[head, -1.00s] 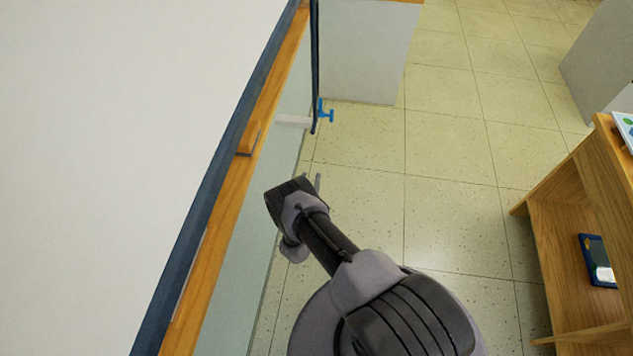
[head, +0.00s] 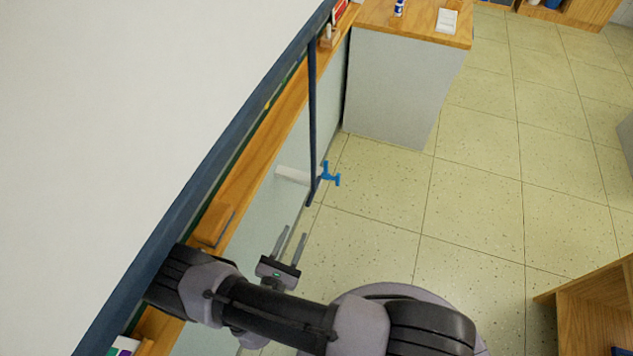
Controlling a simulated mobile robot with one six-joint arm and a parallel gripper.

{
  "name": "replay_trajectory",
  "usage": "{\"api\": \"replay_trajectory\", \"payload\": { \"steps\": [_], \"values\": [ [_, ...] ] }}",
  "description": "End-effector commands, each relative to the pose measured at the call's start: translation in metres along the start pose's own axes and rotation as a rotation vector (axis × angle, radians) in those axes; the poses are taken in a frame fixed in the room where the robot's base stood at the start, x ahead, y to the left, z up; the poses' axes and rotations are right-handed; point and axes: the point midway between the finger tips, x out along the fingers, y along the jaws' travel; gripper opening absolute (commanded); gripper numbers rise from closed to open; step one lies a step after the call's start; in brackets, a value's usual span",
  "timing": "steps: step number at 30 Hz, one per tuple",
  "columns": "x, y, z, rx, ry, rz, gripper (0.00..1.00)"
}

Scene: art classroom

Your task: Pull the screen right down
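The screen (head: 120,110) is a large white surface filling the left of the head view, with a dark blue bar along its lower edge. A dark blue strip (head: 312,120) hangs from near the far end of that bar. A bright blue T-shaped handle (head: 330,175) shows beside the strip's lower end; I cannot tell whether they are joined. My gripper (head: 290,243) is open and empty, its two thin fingers apart and pointing away from me toward the handle. It is nearer to me than the handle and touches nothing visible.
A wooden ledge (head: 262,160) runs along the wall behind the screen's edge, with a wooden block (head: 212,224) on it. A grey cabinet with a wooden top (head: 425,22) stands beyond. A wooden shelf (head: 590,305) is at lower right. The tiled floor between is clear.

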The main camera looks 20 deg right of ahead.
Motion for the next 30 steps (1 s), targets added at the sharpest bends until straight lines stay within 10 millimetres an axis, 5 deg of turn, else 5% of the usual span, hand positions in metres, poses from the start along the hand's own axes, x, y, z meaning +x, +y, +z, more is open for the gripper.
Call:
{"api": "replay_trajectory", "payload": {
  "steps": [18,30],
  "values": [
    [0.143,-0.002,-0.002,0.006,-0.001,-0.003,0.36],
    [0.164,0.000,-0.001,0.005,0.001,0.000,0.36]
  ]
}}
